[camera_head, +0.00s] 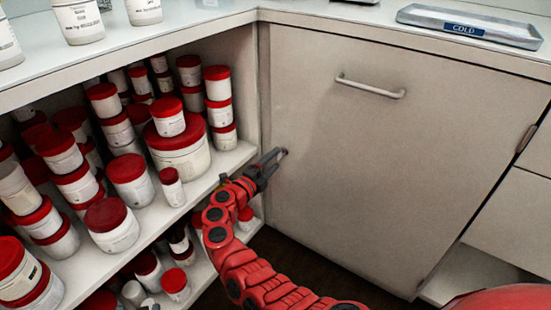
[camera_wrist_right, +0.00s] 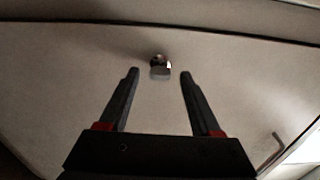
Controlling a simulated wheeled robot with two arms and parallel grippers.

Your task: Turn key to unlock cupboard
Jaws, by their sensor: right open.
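The cupboard door (camera_head: 370,150) is a closed beige panel. A small metal key (camera_wrist_right: 160,70) sits in the lock on the door; it also shows in the head view (camera_head: 284,152), partly hidden by the gripper tip. My right gripper (camera_head: 275,157) is at the door's left edge, with its fingertips close to the key. In the right wrist view the right gripper (camera_wrist_right: 158,74) is open and empty, with the key ahead of the fingertips and between their lines. I cannot tell how far the tips are from the door. My left gripper is not in view.
A bar handle (camera_head: 370,87) is at the door's top. Open shelves (camera_head: 235,158) with many red-lidded jars stand close on the left of my right arm. A tray marked COLD (camera_head: 470,25) lies on the counter above. The space before the door is clear.

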